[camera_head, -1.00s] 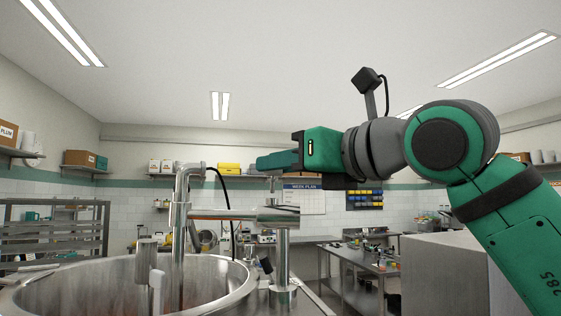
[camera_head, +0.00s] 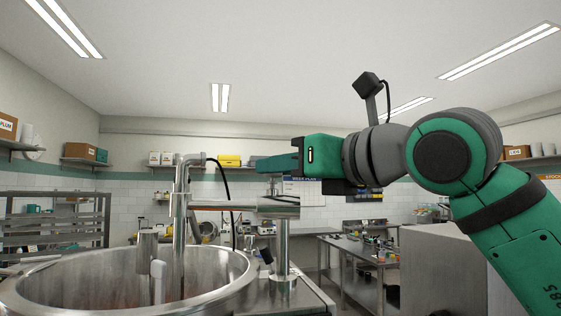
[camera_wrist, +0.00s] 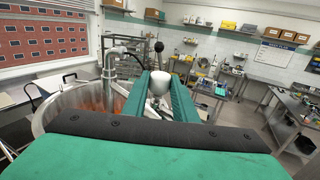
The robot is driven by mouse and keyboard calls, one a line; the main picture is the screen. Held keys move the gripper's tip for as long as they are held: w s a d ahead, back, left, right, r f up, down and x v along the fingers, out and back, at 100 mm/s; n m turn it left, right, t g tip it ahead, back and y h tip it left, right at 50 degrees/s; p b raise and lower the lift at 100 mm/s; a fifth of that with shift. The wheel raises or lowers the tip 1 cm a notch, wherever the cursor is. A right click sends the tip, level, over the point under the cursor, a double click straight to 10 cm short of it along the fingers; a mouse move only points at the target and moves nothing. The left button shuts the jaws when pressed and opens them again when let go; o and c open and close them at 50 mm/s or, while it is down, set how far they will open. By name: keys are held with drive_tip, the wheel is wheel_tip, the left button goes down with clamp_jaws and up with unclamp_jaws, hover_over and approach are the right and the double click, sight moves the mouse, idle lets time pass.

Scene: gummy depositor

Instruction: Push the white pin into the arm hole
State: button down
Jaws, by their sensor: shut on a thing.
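The white pin (camera_wrist: 158,84) sits between the green fingers of my gripper (camera_wrist: 159,78), its rounded white top showing in the wrist view. In the head view my gripper (camera_head: 272,164) is above the free end of the horizontal metal arm (camera_head: 235,206). A short thin part of the pin (camera_head: 273,186) shows below the fingers, just over the arm's top. The arm hole itself is hidden, so I cannot tell whether the pin's tip is in it.
An open steel kettle (camera_head: 30,297) with a bent pipe (camera_head: 190,160) stands at the left. An upright post (camera_head: 282,255) supports the arm, with a black-knobbed lever (camera_head: 265,256) beside it. Work tables (camera_head: 365,258) stand behind at the right.

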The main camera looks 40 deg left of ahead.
drive_tip(key=shift+f, duration=0.2)
drive_tip(key=c, duration=1.4)
unclamp_jaws()
drive_tip(key=shift+o, duration=0.2)
drive_tip(key=v, duration=1)
drive_tip(key=shift+d, duration=0.4)
drive_tip(key=shift+s, duration=0.15)
